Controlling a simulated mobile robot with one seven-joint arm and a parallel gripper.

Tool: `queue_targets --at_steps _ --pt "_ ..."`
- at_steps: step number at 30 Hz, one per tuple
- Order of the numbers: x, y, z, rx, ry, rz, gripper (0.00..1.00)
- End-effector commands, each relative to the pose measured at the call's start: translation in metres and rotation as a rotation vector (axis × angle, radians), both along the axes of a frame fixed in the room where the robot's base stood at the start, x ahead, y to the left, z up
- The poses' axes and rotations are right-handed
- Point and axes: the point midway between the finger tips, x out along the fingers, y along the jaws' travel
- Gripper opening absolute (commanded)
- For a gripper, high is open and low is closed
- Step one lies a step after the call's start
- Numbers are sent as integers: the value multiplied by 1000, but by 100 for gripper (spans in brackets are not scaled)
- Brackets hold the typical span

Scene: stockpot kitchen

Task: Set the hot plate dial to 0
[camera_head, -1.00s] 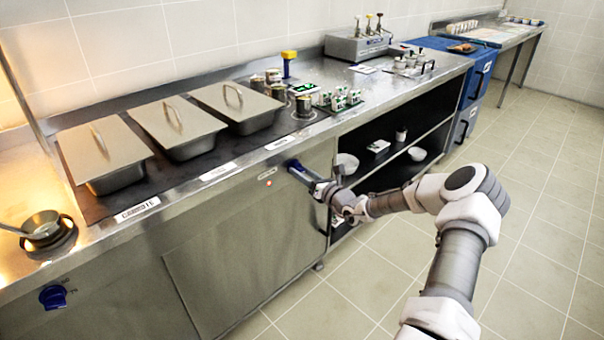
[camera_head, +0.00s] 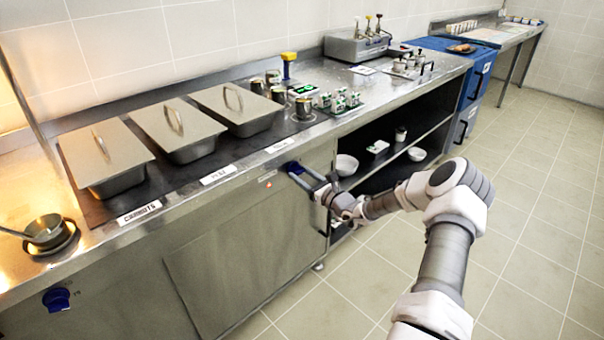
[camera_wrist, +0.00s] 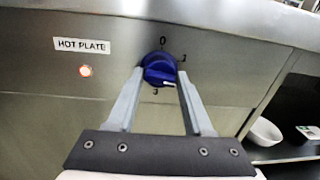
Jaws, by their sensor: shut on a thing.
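The blue hot plate dial (camera_wrist: 158,69) is on the steel front panel, right of the "HOT PLATE" label (camera_wrist: 82,46). Its white mark points to the lower right, away from the 0 printed above the dial. Other printed marks sit at its right and below it; the right one is hard to read. The dial also shows in the head view (camera_head: 294,167). My gripper (camera_wrist: 160,74) is shut on the dial, one finger on each side. In the head view, my gripper (camera_head: 301,174) reaches the panel from the right.
A red light (camera_wrist: 86,71) glows below the label. Another blue knob (camera_head: 57,299) is far left. Lidded pans (camera_head: 103,158) stand on the counter above. An open shelf with a white bowl (camera_head: 346,165) is right of the panel. The floor in front is clear.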

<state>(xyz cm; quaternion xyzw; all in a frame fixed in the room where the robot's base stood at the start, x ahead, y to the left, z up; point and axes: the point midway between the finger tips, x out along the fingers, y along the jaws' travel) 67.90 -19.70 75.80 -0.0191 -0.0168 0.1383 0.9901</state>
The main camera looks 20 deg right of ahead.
Motion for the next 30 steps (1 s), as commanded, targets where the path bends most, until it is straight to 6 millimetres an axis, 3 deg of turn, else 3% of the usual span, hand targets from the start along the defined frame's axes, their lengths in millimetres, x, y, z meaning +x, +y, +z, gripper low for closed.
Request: queue_targets --at_steps 30 --pt "0 -1 -7 -908 -326 6 0"
